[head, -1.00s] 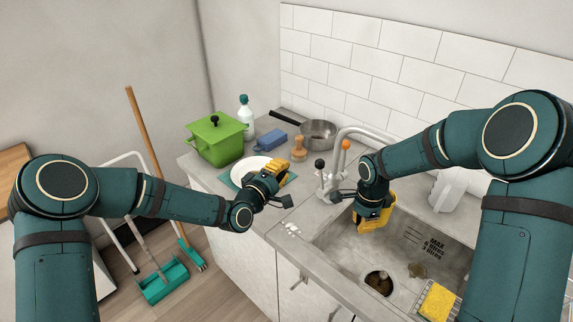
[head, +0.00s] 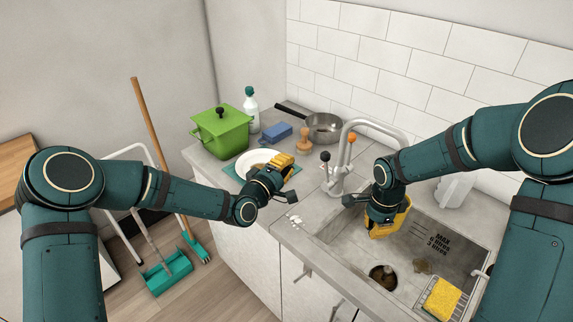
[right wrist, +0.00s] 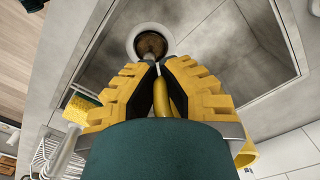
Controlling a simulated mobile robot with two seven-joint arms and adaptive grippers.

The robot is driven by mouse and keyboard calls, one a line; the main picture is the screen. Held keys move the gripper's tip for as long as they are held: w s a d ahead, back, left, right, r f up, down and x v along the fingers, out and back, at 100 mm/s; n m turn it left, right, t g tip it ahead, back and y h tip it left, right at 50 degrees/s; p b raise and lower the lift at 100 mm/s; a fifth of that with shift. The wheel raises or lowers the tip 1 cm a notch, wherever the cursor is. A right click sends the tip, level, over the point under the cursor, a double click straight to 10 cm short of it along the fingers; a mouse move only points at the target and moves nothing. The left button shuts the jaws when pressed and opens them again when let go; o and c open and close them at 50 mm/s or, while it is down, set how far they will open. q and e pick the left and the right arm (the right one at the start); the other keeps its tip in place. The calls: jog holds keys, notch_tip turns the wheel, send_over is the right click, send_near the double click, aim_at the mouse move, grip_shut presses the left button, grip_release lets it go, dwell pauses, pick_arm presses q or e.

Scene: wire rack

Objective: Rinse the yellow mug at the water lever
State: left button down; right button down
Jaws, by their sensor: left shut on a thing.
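The yellow mug (head: 405,213) shows in part under my right gripper (head: 383,222), above the sink. In the right wrist view, my right gripper's fingers (right wrist: 158,72) close around a thin curved yellow piece, which looks like the mug's handle. More yellow, apparently the mug's body (right wrist: 246,154), shows beyond the right finger. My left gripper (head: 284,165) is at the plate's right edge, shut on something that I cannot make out. The tap (head: 340,180) has a black knob (head: 325,157) and an orange knob (head: 350,139), left of my right gripper.
The sink (head: 440,255) has a drain (head: 383,277) and a yellow sponge (head: 442,298) at its right. A white plate (head: 250,158), green pot (head: 221,133), spray bottle (head: 252,110), blue item (head: 275,132), wooden-handled tool (head: 304,142) and steel pan (head: 325,128) crowd the left counter.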

jog(key=shift+s+d+b, duration=0.2)
jog(key=shift+s+b, duration=0.05)
jog(key=shift+s, duration=0.8)
jog(key=shift+s+d+b, duration=0.15)
jog(key=shift+s+b, duration=0.1)
jog(key=shift+s, duration=0.75)
jog(key=s+d+r+p, duration=0.1)
jog(key=s+r, duration=0.3)
jog(key=s, duration=0.1)
jog(key=shift+p, duration=0.3)
dwell(1.5)
